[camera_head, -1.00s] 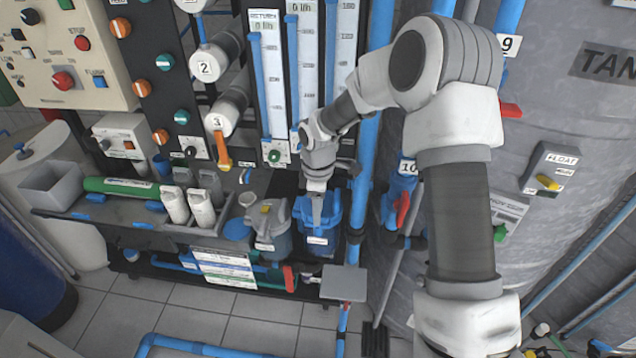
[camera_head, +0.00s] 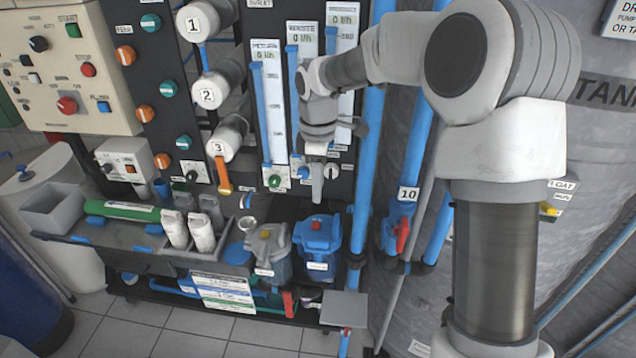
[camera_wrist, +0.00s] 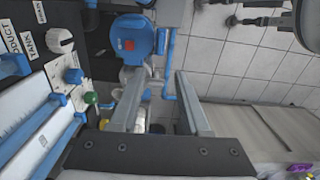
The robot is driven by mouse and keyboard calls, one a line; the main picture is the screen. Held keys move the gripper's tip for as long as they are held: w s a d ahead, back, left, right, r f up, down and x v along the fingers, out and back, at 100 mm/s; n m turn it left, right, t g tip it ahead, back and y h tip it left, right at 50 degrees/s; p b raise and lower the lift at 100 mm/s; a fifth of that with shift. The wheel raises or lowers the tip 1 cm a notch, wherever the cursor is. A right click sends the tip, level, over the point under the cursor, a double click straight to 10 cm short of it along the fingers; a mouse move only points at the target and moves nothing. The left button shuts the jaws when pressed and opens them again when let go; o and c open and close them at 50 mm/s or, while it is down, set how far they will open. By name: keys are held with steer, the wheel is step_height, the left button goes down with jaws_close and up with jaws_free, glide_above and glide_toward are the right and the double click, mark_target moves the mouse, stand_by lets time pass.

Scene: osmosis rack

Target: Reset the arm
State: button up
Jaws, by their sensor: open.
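My gripper (camera_head: 317,188) points down in front of the flow-meter panel, above the blue-lidded housing (camera_head: 317,235). In the wrist view my gripper (camera_wrist: 160,88) shows two separate fingers with nothing between them; it is open. The blue lid with its red knob (camera_wrist: 130,43) lies beyond the fingertips in that view, apart from them. My arm reaches in from the right of the head view, with its elbow high at the upper right.
Flow-meter tubes (camera_head: 270,100) stand right behind my gripper. A grey-lidded housing (camera_head: 268,245) stands beside the blue one. A blue vertical pipe (camera_head: 364,190), a red-handled valve (camera_head: 402,235) and a grey tank are to the right. White bottles (camera_head: 200,232) stand on the bench at left. Tiled floor is clear in front.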

stand_by(0.3)
steer(key=s+d+r+m+t, duration=0.2)
steer(key=s+d+r+m, duration=0.2)
steer(key=s+r, duration=0.3)
steer(key=s+d+r+m+t, duration=0.1)
steer(key=s+d+r+m, duration=0.1)
steer(key=s+m, duration=0.4)
steer(key=s+d+r+m+t, duration=0.2)
steer(key=s+d+m, duration=0.2)
steer(key=s, duration=1)
steer(key=shift+d+m+t, duration=0.25)
steer(key=shift+m+t, duration=0.05)
steer(key=shift+m, duration=0.7)
steer(key=shift+o, duration=0.4)
steer(key=shift+w+r, duration=0.1)
steer(key=shift+r, duration=0.05)
